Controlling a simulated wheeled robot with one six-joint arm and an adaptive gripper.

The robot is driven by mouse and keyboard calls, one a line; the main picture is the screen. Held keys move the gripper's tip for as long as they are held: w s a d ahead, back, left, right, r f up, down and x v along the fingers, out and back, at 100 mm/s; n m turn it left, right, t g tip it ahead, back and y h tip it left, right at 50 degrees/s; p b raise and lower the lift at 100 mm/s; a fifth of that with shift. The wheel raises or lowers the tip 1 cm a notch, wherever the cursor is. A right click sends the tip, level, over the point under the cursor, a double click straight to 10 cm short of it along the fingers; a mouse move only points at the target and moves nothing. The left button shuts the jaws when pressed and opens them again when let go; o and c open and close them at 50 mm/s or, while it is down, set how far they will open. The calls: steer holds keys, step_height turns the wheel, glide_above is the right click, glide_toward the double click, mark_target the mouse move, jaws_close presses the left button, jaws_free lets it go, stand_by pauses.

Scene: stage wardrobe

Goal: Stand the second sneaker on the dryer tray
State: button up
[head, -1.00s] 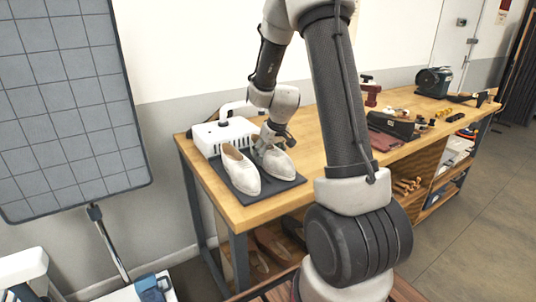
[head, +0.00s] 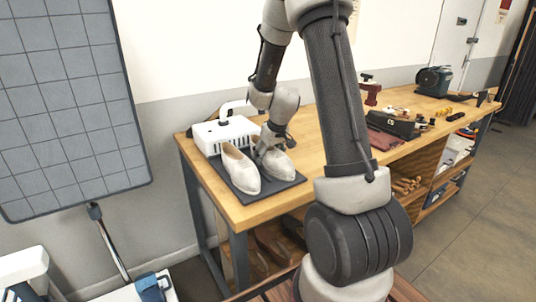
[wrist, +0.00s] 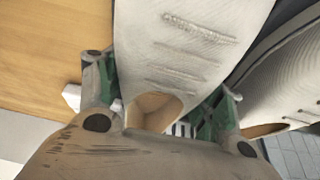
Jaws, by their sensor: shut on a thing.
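Two pale sneakers are on the dark dryer tray (head: 292,190), side by side with toes toward the front edge of the bench. The left sneaker (head: 241,172) stands on the tray free of my gripper. The right sneaker (head: 279,163) is partly hidden by my gripper (head: 268,143). In the wrist view my gripper (wrist: 160,110) has a green-padded finger on each side of this sneaker (wrist: 180,45), near its opening, and is shut on it. The sneaker looks level and low over the tray; whether its sole touches is hidden. The other sneaker (wrist: 285,80) is close beside it.
A white dryer unit (head: 222,134) with a handle stands behind the tray. The wooden bench (head: 315,143) is clear right of the tray; tools and a dark box (head: 394,128) are farther right. More shoes (head: 272,243) are on a shelf below.

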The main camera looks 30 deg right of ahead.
steer(key=o, duration=1.2)
steer(key=shift+c, duration=0.2)
steer(key=shift+r, duration=0.1)
steer(key=v, duration=1.1)
steer(key=shift+s+r, duration=0.15)
steer(key=shift+r, duration=0.25)
steer(key=s, duration=0.2)
steer(key=s+a+f+m+g, duration=0.1)
steer(key=s, duration=0.1)
steer(key=s+g, duration=0.1)
steer(key=s, duration=0.1)
steer(key=shift+s+a+f, duration=0.25)
steer(key=shift+s, duration=0.15)
steer(key=s+a+r, duration=0.3)
steer(key=s+r, duration=0.2)
steer(key=s, duration=0.4)
steer(key=s+a+r+t, duration=0.1)
steer(key=s+a+r, duration=0.2)
steer(key=s+r, duration=0.3)
steer(key=s, duration=0.4)
steer(key=shift+s+r+n+t, duration=0.25)
steer(key=shift+r+n+t, duration=0.05)
steer(key=shift+r, duration=0.05)
